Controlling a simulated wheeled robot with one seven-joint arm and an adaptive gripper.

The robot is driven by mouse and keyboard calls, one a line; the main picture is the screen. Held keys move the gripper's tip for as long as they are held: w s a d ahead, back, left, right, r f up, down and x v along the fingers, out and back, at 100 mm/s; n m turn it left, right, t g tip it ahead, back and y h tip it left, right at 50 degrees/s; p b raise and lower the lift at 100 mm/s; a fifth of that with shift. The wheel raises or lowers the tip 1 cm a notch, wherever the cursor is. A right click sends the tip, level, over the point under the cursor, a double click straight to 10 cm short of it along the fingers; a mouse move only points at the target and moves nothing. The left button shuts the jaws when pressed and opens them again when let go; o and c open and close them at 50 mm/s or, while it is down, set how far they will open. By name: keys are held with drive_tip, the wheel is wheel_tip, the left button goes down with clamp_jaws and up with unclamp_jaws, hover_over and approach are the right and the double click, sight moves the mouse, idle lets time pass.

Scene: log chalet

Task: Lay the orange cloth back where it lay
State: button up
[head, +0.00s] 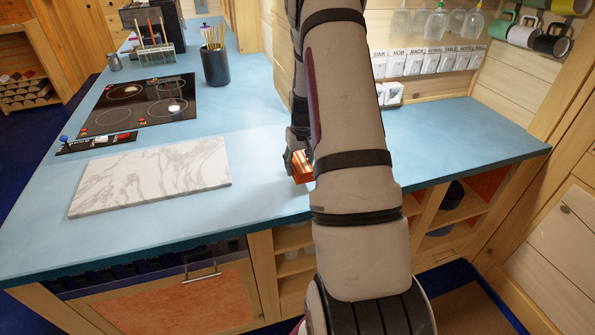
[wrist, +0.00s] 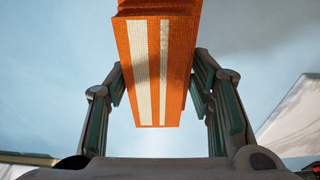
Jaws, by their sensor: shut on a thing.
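The orange cloth (wrist: 174,70) has white stripes and looks folded into a thick block. In the wrist view it sits between the two fingers of my gripper (wrist: 158,90), which is shut on it. In the head view the cloth (head: 302,167) shows just left of my arm, at my gripper (head: 296,160), over the blue worktop (head: 262,215). My arm hides part of the gripper and whatever lies behind it. I cannot tell whether the cloth touches the worktop.
A marble board (head: 150,178) lies on the worktop to the left. Behind it are a black hob (head: 140,104) and a dark pot of sticks (head: 215,66). Switches (head: 430,63), glasses and mugs (head: 550,42) line the right wall. The worktop right of my arm looks clear.

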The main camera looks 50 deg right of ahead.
drive_tip(key=shift+w, duration=0.35)
drive_tip(key=shift+w+f+p, duration=0.15)
drive_tip(key=shift+f+p, duration=0.3)
drive_tip(key=shift+f, duration=1.35)
drive_tip(key=shift+f, duration=0.1)
drive_tip(key=o, duration=1.2)
